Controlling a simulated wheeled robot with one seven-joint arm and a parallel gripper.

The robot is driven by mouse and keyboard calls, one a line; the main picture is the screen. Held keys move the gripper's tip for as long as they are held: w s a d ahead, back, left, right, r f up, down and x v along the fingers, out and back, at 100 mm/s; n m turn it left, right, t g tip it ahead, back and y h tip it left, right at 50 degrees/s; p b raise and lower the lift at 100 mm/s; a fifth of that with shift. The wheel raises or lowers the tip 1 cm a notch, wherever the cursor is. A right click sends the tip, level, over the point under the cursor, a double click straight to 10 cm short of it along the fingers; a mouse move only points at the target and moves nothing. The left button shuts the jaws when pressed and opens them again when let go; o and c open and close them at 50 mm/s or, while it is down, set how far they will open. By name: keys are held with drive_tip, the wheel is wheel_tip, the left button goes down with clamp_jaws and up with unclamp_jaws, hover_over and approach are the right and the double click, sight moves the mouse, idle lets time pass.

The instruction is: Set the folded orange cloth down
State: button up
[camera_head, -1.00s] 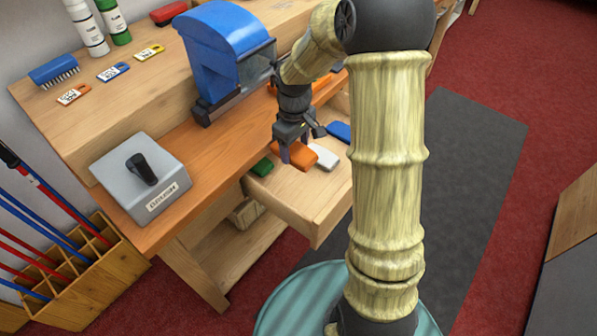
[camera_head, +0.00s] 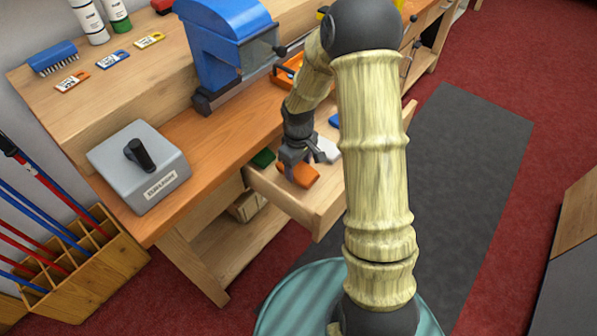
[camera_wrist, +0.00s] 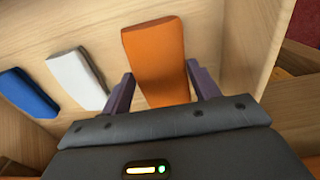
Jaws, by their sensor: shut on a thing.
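The folded orange cloth (camera_head: 300,174) is between the fingers of my gripper (camera_head: 296,162), inside the open wooden drawer (camera_head: 318,201). In the wrist view the orange cloth (camera_wrist: 156,60) lies lengthwise between the two dark fingers of my gripper (camera_wrist: 160,72), which are shut on its sides. A folded white cloth (camera_wrist: 77,77) and a folded blue cloth (camera_wrist: 27,91) lie apart from it on the drawer floor (camera_wrist: 97,33). I cannot tell whether the underside of the orange cloth touches the floor.
A green cloth (camera_head: 263,158) lies at the drawer's left. The bench top (camera_head: 204,146) above carries a grey box with a black knob (camera_head: 138,166) and a blue machine (camera_head: 222,45). A rack of rods (camera_head: 78,262) stands at the lower left.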

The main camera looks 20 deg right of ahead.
sight(298, 168)
drive_tip(key=shift+f, duration=1.55)
drive_tip(key=shift+f+b, duration=0.15)
drive_tip(key=shift+b, duration=0.15)
drive_tip(key=o, duration=1.1)
drive_tip(key=shift+c, duration=0.2)
wheel_tip(298, 168, up, 12)
drive_tip(key=p, duration=0.3)
drive_tip(key=shift+r, duration=0.2)
